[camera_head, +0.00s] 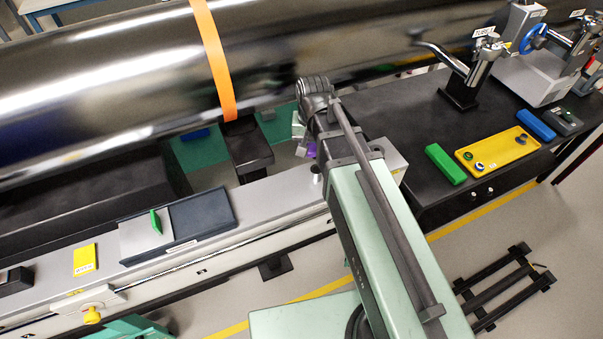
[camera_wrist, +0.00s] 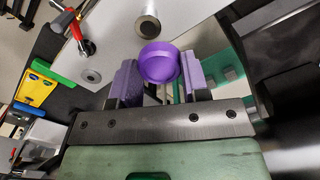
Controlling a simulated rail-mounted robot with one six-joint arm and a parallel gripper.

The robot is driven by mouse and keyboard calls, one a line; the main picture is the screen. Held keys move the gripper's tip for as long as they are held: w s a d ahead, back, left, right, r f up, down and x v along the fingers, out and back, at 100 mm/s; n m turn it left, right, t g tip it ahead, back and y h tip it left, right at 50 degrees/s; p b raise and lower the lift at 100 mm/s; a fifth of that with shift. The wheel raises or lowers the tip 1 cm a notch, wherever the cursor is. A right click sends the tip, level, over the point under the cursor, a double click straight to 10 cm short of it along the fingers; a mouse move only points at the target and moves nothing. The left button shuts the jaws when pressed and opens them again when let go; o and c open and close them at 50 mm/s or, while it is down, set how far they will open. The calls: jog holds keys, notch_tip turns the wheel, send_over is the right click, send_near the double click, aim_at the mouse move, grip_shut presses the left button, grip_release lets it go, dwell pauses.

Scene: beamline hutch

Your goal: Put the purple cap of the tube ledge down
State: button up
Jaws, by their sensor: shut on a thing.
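The purple cap (camera_wrist: 158,62) is a round, shallow cup in the wrist view. It sits between the two purple-faced fingers of my gripper (camera_wrist: 158,80), which is shut on it. A small metal tube (camera_wrist: 148,24) with an open round end shows just beyond the cap. Whether the cap touches it I cannot tell. In the head view my gripper (camera_head: 304,135) is mostly hidden behind my arm, with a bit of purple showing near it. A small upright tube (camera_head: 317,172) stands on the grey ledge (camera_head: 285,184) just below.
A dark tray with a green-handled plate (camera_head: 152,229) and a yellow tag (camera_head: 85,259) lie along the ledge. The big shiny pipe (camera_head: 120,70) runs behind. At right, a black bench holds a yellow tray (camera_head: 500,160), a green block (camera_head: 445,164) and a lever valve (camera_head: 485,58).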

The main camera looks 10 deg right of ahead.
notch_tip(320, 180, up, 8)
jog(key=p, duration=0.6)
send_over(280, 192)
notch_tip(280, 192, down, 22)
jog(key=b, duration=2.1)
jog(key=shift+a+r, duration=0.1)
jog(key=shift+r, duration=0.4)
jog(key=shift+f, duration=0.1)
jog(key=o, duration=0.5)
jog(key=shift+f, duration=0.1)
jog(key=o, duration=0.5)
